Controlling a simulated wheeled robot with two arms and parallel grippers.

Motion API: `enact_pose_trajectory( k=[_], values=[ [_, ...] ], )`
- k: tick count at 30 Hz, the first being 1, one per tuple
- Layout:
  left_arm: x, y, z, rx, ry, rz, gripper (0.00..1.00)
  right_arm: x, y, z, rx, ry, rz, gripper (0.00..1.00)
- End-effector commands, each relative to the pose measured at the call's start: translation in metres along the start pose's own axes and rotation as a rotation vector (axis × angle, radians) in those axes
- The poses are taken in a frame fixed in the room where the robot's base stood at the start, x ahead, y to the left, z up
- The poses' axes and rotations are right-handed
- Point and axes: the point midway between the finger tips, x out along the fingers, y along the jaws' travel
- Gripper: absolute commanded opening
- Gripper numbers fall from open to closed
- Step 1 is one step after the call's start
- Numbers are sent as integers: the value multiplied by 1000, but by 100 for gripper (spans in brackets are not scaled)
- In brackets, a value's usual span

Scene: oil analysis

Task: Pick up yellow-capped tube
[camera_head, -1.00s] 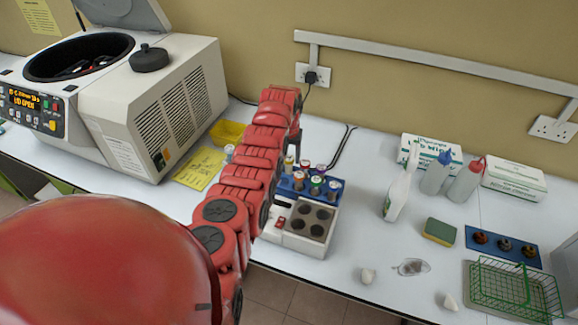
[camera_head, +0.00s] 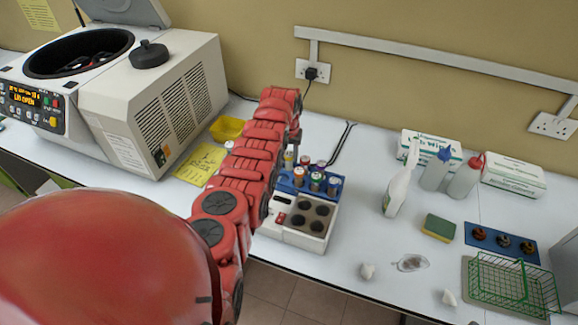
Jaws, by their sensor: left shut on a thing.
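My left arm reaches in from the lower left over the tube rack, and its gripper (camera_head: 295,136) hangs at the far end, largely hidden by the arm. It is shut on a tube with a yellowish cap (camera_head: 289,157), seen only in part at the rack's back left. The blue rack (camera_head: 286,186) holds several tubes with red, white and other dark caps. It sits at the back of a white block device (camera_head: 312,220) with four dark round wells. My right gripper is out of view.
A centrifuge (camera_head: 150,100) with its lid up stands at left. Spray bottles (camera_head: 398,185), a sponge (camera_head: 438,228) and a green wire basket (camera_head: 505,285) are at right. The bench between is mostly clear.

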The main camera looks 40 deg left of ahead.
Motion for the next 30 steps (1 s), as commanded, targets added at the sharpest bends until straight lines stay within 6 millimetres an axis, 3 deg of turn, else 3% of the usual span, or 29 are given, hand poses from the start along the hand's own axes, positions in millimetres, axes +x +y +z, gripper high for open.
enact_pose_trajectory(
  k=[11,17,22,30],
  values=[
    [-2,0,-1,0,2,0,0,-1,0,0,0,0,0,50],
    [-13,0,-3,0,4,0,0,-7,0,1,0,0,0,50],
    [-31,0,-6,0,8,1,0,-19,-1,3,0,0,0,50],
    [-76,1,-10,1,5,1,0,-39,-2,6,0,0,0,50]
  ],
)
